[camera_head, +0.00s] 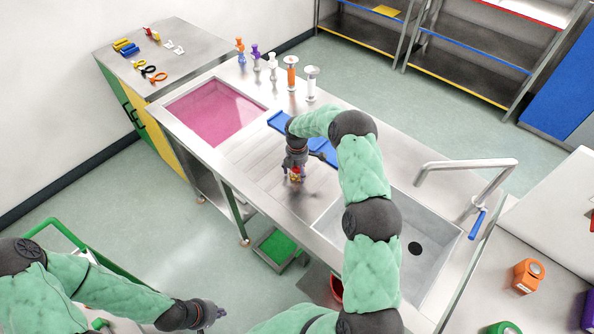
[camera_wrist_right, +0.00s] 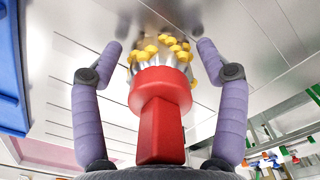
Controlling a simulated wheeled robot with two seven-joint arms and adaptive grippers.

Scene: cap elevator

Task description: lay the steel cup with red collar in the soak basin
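The steel cup with red collar shows in the right wrist view (camera_wrist_right: 160,85), with yellow knobs on its steel end and a red block-like handle towards my palm. In the head view only a small red and yellow part of it (camera_head: 295,174) shows, low over the ribbed drainboard. My right gripper (camera_wrist_right: 160,50) has its fingers spread on both sides of the cup, with gaps visible between fingers and cup. A basin with pink contents (camera_head: 215,112) lies at the left of the counter. My left gripper (camera_head: 212,314) is far from it, low at the front; its finger opening is unclear.
Blue parts (camera_head: 279,121) lie behind my right wrist. Several upright coloured pieces (camera_head: 291,72) stand along the back edge. A sink (camera_head: 395,235) with a tap (camera_head: 470,166) is at right. The drainboard (camera_head: 255,160) between basin and gripper is clear.

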